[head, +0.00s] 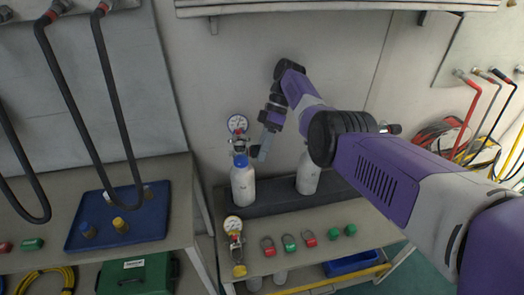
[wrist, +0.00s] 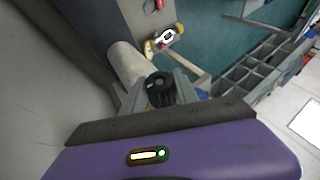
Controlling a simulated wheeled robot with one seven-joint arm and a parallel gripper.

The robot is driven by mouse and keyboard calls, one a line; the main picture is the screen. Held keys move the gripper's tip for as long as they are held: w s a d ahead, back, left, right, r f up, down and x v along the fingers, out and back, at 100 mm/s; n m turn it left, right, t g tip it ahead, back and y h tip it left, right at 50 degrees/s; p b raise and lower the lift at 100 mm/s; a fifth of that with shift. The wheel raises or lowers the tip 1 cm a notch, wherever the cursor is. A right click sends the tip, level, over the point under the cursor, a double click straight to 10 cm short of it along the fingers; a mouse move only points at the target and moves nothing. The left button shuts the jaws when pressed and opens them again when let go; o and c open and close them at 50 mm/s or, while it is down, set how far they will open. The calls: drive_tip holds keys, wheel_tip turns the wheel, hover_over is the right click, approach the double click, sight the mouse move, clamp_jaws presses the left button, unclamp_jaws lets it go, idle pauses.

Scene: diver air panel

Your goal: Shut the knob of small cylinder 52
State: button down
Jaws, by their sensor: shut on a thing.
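My gripper (wrist: 159,96) is shut on a black round knob (wrist: 157,84), which sits between its two fingers in the wrist view. In the head view my gripper (head: 262,150) is at the valve, just right of the top of a white small cylinder with a blue collar (head: 243,188). A round gauge (head: 237,124) stands above that valve. The cylinder's number is too small to read. The knob is hidden by the fingers in the head view. A white cylinder body (wrist: 126,63) lies beyond the knob in the wrist view.
A second white cylinder (head: 307,177) stands to the right, its top hidden by my arm. A blue tray (head: 150,225) is on the left table. Hoses hang at both sides.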

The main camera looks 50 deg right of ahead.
drive_tip(key=c, duration=0.9)
unclamp_jaws()
drive_tip(key=shift+a+f, duration=0.1)
drive_tip(key=shift+f, duration=0.05)
drive_tip(key=shift+r+p, duration=0.25)
drive_tip(key=shift+p, duration=0.45)
